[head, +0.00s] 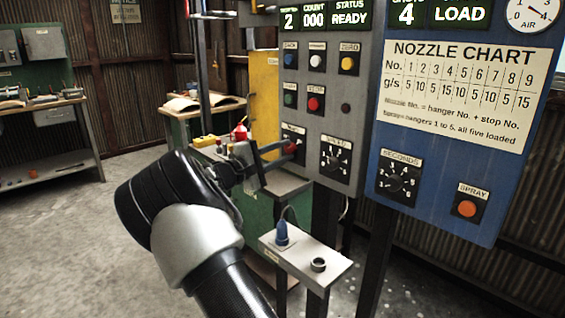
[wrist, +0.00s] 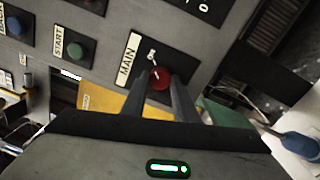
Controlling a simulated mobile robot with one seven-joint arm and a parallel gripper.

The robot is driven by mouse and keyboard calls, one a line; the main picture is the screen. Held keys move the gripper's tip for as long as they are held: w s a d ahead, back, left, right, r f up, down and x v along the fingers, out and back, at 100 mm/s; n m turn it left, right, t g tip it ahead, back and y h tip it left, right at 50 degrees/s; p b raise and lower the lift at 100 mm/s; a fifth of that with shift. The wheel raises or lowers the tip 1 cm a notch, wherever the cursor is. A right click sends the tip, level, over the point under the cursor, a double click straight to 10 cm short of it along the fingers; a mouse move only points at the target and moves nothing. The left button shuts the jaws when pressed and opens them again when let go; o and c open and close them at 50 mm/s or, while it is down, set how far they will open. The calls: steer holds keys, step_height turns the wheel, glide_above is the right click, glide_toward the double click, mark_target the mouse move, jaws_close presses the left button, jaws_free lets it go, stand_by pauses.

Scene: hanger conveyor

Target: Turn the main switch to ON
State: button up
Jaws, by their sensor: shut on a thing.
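The main switch is a red knob (wrist: 160,78) on a black plate marked MAIN (wrist: 128,60) on the grey panel. It also shows in the head view as a small red knob (head: 290,147), low on the left of the grey panel. My gripper (wrist: 170,88) has its two fingers at the knob, one on each side, shut on it. In the head view my gripper (head: 286,152) reaches the panel from the left. The knob's exact angle and the position marks are too small or partly hidden to read for certain.
The grey panel (head: 320,130) carries other buttons, including a green START button (wrist: 76,52), and a numbered dial (head: 336,158) right of the main switch. A blue panel (head: 455,190) stands further right. Below is a small shelf (head: 300,262) with a blue plug (head: 281,235).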

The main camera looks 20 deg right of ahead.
steer(key=shift+m+b, duration=0.45)
steer(key=shift+m, duration=0.05)
steer(key=o, duration=1.1)
steer(key=shift+c, duration=0.2)
steer(key=p+v, duration=0.2)
steer(key=v, duration=1.5)
steer(key=shift+a+p, duration=0.25)
steer(key=shift+p, duration=0.05)
